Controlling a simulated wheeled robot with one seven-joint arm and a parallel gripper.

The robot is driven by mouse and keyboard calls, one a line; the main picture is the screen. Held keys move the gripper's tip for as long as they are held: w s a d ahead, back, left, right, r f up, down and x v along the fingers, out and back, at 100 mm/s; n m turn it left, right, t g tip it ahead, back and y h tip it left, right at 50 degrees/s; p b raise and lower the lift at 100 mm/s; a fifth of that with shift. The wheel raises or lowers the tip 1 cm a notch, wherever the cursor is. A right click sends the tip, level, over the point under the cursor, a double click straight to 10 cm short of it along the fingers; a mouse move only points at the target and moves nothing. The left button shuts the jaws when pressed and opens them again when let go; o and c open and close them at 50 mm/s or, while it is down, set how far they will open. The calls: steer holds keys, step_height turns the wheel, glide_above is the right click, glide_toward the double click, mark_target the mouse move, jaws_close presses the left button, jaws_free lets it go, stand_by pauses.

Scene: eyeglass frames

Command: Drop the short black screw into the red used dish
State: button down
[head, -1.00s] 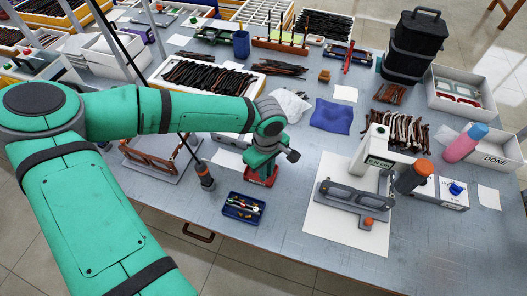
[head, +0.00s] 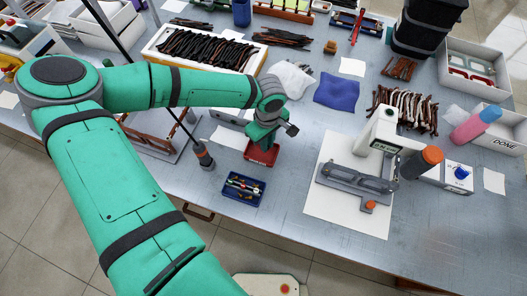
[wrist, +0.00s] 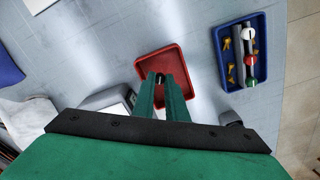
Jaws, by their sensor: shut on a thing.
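The red dish (head: 262,155) sits on the bench below my gripper (head: 262,142). The wrist view also shows this shallow, square red dish (wrist: 150,66), with its visible floor bare. My gripper's green fingers (wrist: 161,78) reach over the dish's near part in that view. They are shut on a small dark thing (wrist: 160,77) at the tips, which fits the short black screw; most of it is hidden. I cannot tell the exact height of the tips above the dish floor.
An upright tool with an orange collar (head: 205,157) stands to the left. A white mat with a grey fixture (head: 355,178) lies to the right, with clear bench between.

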steer(key=shift+f, duration=0.3)
steer(key=c, duration=1.7)
jaws_free()
steer(key=shift+s+r, duration=0.1)
steer(key=shift+r, duration=0.05)
step_height(320, 180, up, 11)
steer(key=shift+d+f, duration=0.1)
steer(key=shift+f, duration=0.1)
